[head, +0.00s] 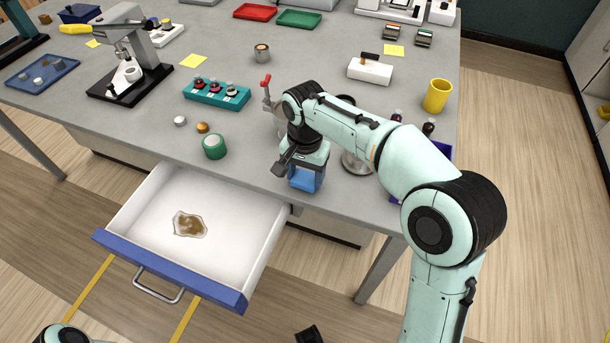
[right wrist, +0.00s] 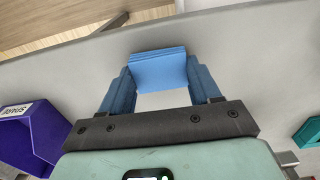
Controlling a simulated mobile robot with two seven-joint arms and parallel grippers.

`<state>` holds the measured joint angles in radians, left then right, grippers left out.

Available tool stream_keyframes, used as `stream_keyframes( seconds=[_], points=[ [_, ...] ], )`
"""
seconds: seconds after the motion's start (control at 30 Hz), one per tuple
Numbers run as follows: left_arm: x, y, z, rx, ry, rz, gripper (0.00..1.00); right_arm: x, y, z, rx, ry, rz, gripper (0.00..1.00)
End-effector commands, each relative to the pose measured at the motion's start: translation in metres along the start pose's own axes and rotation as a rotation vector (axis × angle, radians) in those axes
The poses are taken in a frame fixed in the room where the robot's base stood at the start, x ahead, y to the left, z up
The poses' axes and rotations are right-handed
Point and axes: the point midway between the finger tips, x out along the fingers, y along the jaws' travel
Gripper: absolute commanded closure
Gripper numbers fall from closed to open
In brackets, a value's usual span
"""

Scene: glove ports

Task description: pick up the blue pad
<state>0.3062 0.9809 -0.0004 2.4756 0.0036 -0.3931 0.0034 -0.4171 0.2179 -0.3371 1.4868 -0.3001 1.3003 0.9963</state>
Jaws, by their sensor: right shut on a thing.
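The blue pad (head: 303,181) is a small bright blue block near the front edge of the grey table, right of the open drawer. My right gripper (head: 306,178) points down there and is shut on it. In the right wrist view the pad (right wrist: 158,71) sits between the tips of the two blue fingers (right wrist: 159,78), its layered edge facing up in the picture. I cannot tell whether the pad touches the table.
An open white drawer (head: 140,208) with a brown-stained clear piece (head: 189,224) juts out at the front. Green tape (head: 214,146), a teal rack (head: 217,94), a metal dish (head: 357,163) and a purple bin (right wrist: 30,135) stand near. A yellow cup (head: 437,95) is at the right.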

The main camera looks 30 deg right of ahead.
Motion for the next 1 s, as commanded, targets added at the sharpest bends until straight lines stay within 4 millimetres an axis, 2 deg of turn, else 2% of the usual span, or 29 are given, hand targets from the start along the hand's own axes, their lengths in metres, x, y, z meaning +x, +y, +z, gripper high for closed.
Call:
stream_keyframes(
  seconds=[0.17, 0.5, 0.6, 0.8, 1.0],
  points=[
    [-0.006, 0.001, 0.002, -0.001, -0.007, -0.002, 0.57, -0.031, -0.001, 0.0, 0.0, 0.003, -0.006, 0.66],
    [-0.032, 0.01, 0.002, 0.001, -0.004, 0.0, 0.57, -0.129, -0.001, -0.001, 0.0, 0.005, -0.006, 0.66],
    [-0.04, 0.014, 0.001, 0.003, -0.001, 0.001, 0.57, -0.153, -0.001, -0.001, 0.001, 0.004, -0.004, 0.66],
    [-0.051, 0.018, 0.0, 0.004, 0.003, 0.003, 0.57, -0.183, -0.001, 0.0, 0.0, 0.003, -0.003, 0.66],
    [-0.054, 0.019, -0.001, 0.005, 0.004, 0.003, 0.57, -0.192, 0.0, 0.0, -0.001, 0.001, -0.001, 0.66]
  ],
)
